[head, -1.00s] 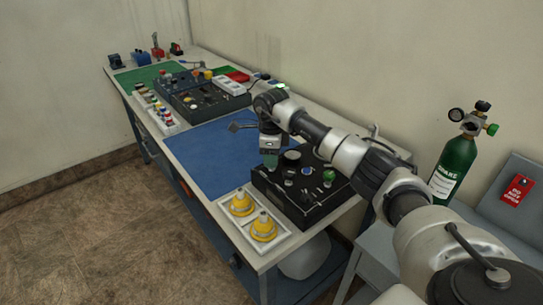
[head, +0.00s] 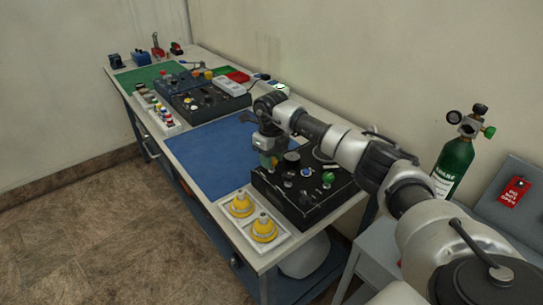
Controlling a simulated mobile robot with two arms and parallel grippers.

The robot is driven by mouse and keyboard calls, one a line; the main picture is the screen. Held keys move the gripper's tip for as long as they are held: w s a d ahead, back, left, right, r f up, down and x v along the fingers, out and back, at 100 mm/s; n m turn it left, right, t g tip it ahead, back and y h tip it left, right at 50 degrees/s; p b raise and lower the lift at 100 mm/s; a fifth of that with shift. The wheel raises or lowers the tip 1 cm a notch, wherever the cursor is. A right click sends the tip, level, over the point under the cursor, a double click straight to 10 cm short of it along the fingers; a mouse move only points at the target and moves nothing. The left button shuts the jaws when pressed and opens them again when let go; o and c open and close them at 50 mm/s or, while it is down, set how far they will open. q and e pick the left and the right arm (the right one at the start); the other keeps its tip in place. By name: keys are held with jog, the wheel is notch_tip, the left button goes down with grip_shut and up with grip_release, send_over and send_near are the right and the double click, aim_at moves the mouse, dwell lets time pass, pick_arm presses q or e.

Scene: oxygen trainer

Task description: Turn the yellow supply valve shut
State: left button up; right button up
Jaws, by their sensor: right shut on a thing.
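A black control panel (head: 300,203) sits at the near right of the bench, with several knobs and small dials on top. My right gripper (head: 268,162) points down at the panel's far left corner. It is shut on a small part there, with a trace of yellow-orange at the fingertips. This is where the yellow supply valve appears to be, but the fingers and wrist hide most of it. A green knob (head: 328,178) and a dark round dial (head: 292,157) stand on the panel beside the gripper. My left gripper is out of view.
A white tray (head: 246,247) with two yellow cone-shaped pieces is at the bench's near edge. A blue mat (head: 213,160) lies clear left of the panel. A second black panel (head: 203,104) stands farther back. A green cylinder (head: 453,168) stands at right.

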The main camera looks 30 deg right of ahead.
jog(key=m+p, duration=0.1)
jog(key=m, duration=0.3)
jog(key=shift+r+m, duration=0.1)
jog(key=shift+m, duration=0.3)
jog(key=m+p, duration=0.1)
jog(key=m, duration=0.2)
jog(key=shift+m, duration=0.3)
jog(key=m+p, duration=0.1)
jog(key=m, duration=0.3)
jog(key=shift+p, duration=0.35)
jog(key=shift+m+p, duration=0.6)
jog(key=shift+m, duration=1.6)
jog(key=o, duration=0.9)
notch_tip(320, 180, up, 11)
jog(key=shift+f+b, duration=0.15)
jog(key=shift+b, duration=0.95)
